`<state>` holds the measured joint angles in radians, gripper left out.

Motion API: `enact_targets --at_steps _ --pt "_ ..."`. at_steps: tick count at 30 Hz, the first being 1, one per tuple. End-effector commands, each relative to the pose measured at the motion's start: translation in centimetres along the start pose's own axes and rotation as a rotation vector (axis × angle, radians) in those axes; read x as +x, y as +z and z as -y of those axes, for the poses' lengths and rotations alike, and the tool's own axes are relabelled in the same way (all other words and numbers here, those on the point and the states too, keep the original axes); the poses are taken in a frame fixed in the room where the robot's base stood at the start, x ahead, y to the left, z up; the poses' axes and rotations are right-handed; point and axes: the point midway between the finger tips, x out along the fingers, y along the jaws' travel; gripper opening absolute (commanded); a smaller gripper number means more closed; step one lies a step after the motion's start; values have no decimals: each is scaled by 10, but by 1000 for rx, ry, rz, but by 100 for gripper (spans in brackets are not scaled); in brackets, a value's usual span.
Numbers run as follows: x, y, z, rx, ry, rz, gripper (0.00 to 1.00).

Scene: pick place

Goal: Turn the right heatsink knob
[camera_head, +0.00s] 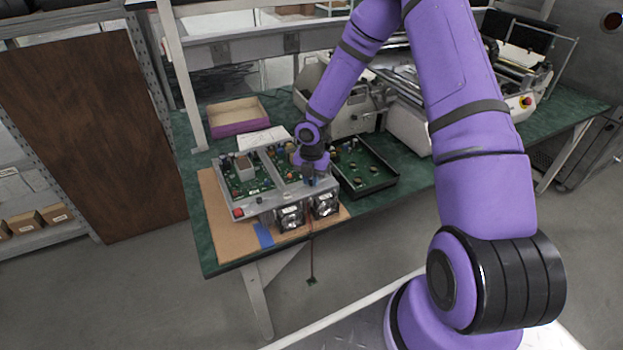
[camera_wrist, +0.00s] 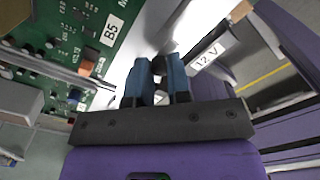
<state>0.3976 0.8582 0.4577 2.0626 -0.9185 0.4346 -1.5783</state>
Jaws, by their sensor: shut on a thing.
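An open grey electronics unit (camera_head: 262,207) with green circuit boards (camera_head: 247,177) lies on a brown mat on the bench. Two fan-like heatsinks (camera_head: 290,217) (camera_head: 325,204) sit side by side on its front. My gripper (camera_head: 311,178) is low over the unit's right part, just behind the right heatsink. In the wrist view its blue fingers (camera_wrist: 165,66) are shut on a small dark knob (camera_wrist: 159,68), mostly hidden between the fingertips. The knob's turn angle cannot be seen. A "12 V" label (camera_wrist: 206,55) is right of the fingers, and a green board with a "B5" label (camera_wrist: 111,28) is left.
A black tray with a green board (camera_head: 362,168) stands right of the unit. A purple-sided open box (camera_head: 235,115) and white paper (camera_head: 265,138) lie behind it. Grey machines (camera_head: 355,115) stand further back. The brown mat (camera_head: 222,222) has bare room at front left.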

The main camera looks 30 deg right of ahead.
Motion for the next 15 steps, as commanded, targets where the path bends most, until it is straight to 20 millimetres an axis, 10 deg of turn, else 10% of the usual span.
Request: enact_targets --at_steps 13,15 --pt "1 -1 0 -9 -1 -2 0" --pt "1 -1 0 -9 -1 -2 32"
